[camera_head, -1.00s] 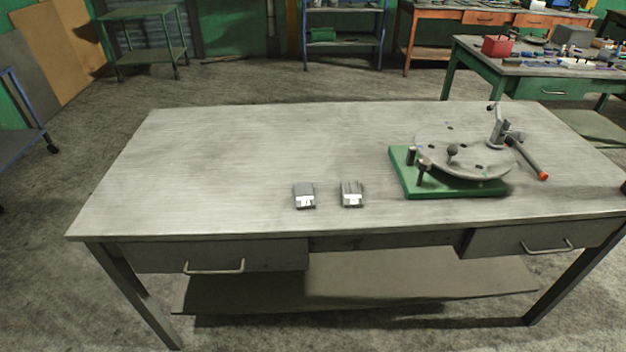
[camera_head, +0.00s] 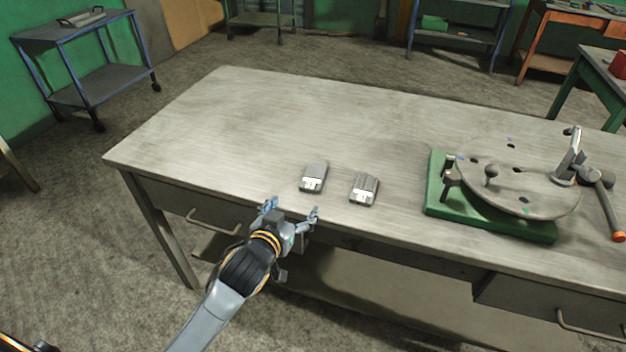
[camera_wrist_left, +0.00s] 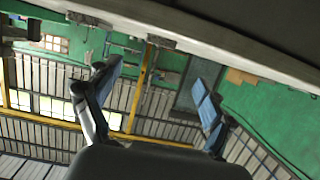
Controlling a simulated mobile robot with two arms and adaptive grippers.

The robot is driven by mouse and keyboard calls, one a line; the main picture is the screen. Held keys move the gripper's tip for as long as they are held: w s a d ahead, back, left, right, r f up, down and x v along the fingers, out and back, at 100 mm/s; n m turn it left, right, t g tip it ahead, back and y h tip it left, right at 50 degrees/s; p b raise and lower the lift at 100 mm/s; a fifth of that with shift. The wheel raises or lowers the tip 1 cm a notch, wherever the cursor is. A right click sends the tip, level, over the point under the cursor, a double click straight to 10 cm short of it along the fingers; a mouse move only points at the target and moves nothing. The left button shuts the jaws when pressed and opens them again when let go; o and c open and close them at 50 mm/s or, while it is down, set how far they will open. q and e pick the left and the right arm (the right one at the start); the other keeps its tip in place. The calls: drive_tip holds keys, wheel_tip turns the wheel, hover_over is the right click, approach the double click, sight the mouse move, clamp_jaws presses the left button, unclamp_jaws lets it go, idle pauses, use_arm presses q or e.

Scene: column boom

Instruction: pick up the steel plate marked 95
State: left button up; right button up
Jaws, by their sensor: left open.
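Two small grey steel plates with white labels lie near the front edge of the metal workbench (camera_head: 270,110) in the head view. One is the left plate (camera_head: 315,173), the other the right plate (camera_head: 365,186); the numbers on their labels are too small to read. My left gripper (camera_head: 291,210) is open and empty at the bench's front edge, just below and left of the left plate, apart from it. In the left wrist view the gripper's fingers (camera_wrist_left: 155,95) are spread with nothing between them. My right gripper is not in view.
A green-based fixture with a round perforated disc (camera_head: 520,180) and an orange-tipped lever stands at the bench's right. The bench top left of and behind the plates is clear. Drawers are under the front edge. A blue-framed cart (camera_head: 90,80) stands at back left.

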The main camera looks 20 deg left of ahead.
use_arm(q)
approach(315, 175)
drive_tip(key=shift+w+d+f, duration=0.25)
drive_tip(key=shift+w+f, duration=0.4)
drive_tip(key=shift+w, duration=0.25)
drive_tip(key=shift+a+p+x, duration=0.2)
drive_tip(key=shift+p+x, duration=0.2)
drive_tip(key=shift+x, duration=2.2)
drive_tip(key=shift+r, duration=0.15)
clamp_jaws()
drive_tip(key=shift+w+r, duration=0.1)
drive_tip(key=shift+r, duration=0.05)
